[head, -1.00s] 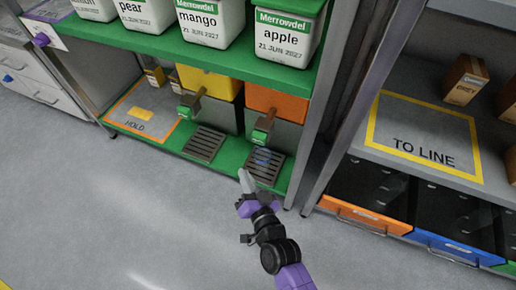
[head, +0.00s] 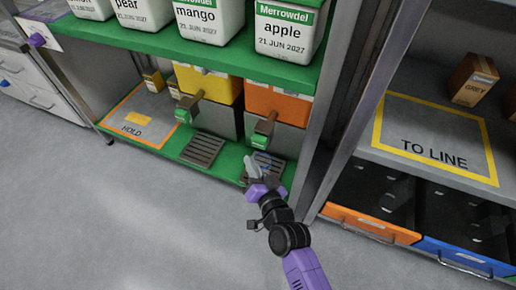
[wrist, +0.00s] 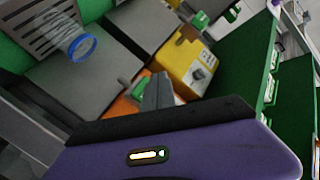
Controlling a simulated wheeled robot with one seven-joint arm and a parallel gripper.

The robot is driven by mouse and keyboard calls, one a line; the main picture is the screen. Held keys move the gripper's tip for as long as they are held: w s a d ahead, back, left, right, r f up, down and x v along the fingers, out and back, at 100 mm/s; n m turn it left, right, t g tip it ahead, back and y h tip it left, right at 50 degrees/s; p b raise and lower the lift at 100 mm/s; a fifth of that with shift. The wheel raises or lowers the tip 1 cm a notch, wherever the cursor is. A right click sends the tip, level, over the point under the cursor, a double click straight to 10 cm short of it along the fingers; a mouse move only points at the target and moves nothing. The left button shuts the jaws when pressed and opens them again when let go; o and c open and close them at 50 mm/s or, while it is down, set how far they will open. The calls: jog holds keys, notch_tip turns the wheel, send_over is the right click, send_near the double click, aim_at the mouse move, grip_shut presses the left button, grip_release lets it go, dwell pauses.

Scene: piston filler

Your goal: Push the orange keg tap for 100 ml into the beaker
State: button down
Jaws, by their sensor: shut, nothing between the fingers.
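The orange keg (head: 277,100) stands on the green lower shelf, with an orange upper part and a grey front below. Its tap (head: 263,131), brown with a green end, sticks out at the front. The clear beaker (head: 265,161) is faint in the head view, on the drip grille below the tap. In the wrist view the beaker (wrist: 80,47) shows a blue rim and stands upright on the grille. My gripper (head: 250,163) is shut and empty, just in front of the tap and below it, apart from it in the head view. Its grey fingers (wrist: 160,80) partly cover the orange keg in the wrist view.
A yellow keg (head: 212,84) with its own tap stands left of the orange one, over a second grille (head: 203,149). White tubs stand on the green shelf above. A metal post (head: 325,130) is close on the right. The floor in front is clear.

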aim_at(254, 144)
jog(key=shift+w+d+b, duration=0.25)
jog(key=shift+w+b, duration=0.2)
jog(key=shift+w, duration=0.3)
jog(key=shift+w+d+b, duration=0.25)
jog(key=shift+w+b, duration=0.15)
jog(key=shift+w, duration=0.35)
jog(key=shift+w, duration=0.1)
dwell(0.9)
jog(key=shift+w+d+b, duration=0.2)
jog(key=shift+w+b, duration=0.05)
jog(key=shift+b, duration=0.1)
jog(key=shift+w+d+b, duration=0.25)
jog(key=shift+w+b, duration=0.2)
jog(key=shift+w, duration=0.25)
dwell(1.0)
jog(key=shift+s, duration=0.1)
jog(key=shift+s+a+p, duration=0.2)
jog(key=shift+s+p, duration=0.15)
jog(key=shift+s, duration=0.15)
jog(key=shift+s+a+p, duration=0.2)
jog(key=shift+s+p, duration=0.15)
jog(key=shift+s, duration=0.1)
